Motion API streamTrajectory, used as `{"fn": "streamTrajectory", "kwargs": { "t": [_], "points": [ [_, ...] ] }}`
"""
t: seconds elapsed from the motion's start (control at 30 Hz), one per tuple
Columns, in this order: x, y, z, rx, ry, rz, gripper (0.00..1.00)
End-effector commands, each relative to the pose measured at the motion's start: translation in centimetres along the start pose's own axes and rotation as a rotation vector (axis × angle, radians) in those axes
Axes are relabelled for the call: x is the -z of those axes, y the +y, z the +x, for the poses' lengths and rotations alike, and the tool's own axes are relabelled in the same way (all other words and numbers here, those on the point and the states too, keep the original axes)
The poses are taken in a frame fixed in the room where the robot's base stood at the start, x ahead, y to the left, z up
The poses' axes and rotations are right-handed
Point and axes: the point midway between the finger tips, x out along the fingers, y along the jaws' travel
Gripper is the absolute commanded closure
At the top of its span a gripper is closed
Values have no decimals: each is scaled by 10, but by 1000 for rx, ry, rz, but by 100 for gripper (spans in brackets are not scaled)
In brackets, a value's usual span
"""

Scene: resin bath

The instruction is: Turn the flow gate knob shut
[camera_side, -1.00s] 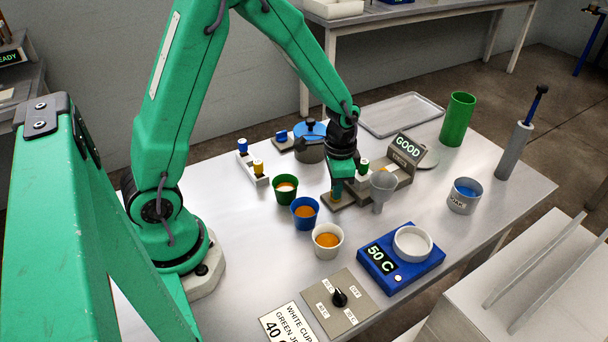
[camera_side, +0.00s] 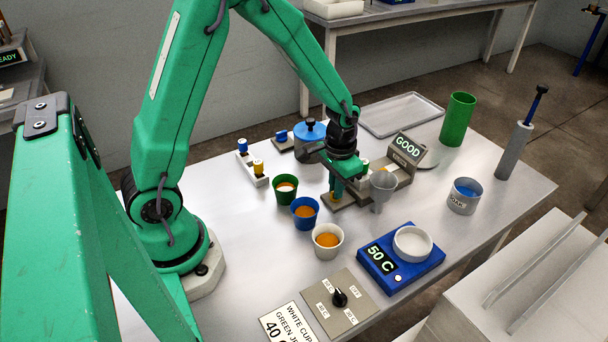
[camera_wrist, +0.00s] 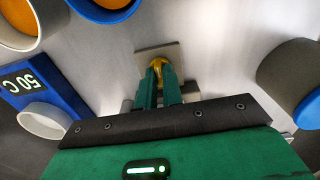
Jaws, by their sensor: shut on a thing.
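The flow gate knob is yellow and sits on a small grey-tan plate; it shows best in the wrist view (camera_wrist: 157,65). In the side view my gripper covers most of the knob, and the plate (camera_side: 341,202) shows around the fingertips. My gripper (camera_side: 334,192) points down with its fingers shut on the knob. In the wrist view the two green fingers (camera_wrist: 160,82) close around the knob's near part. The knob's exact angle is hard to tell.
A grey funnel (camera_side: 382,190) stands close right of the plate, before a block with a GOOD display (camera_side: 408,146). Blue (camera_side: 304,212), green (camera_side: 285,190) and white (camera_side: 327,241) cups stand left and in front. A lidded pot (camera_side: 310,147) is behind.

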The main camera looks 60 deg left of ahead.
Motion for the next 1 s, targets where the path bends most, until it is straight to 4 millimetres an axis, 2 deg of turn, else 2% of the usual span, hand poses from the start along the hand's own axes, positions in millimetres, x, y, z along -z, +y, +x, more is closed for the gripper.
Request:
{"fn": "streamTrajectory", "kwargs": {
  "t": [0.1,0.13,0.23,0.67,1.0],
  "points": [
    [0,0,-1,0,0,-2,100],
    [0,0,-1,0,0,-2,88],
    [0,0,-1,0,0,-1,70],
    [0,0,-4,0,1,1,70],
    [1,0,-35,0,4,0,70]
  ]
}}
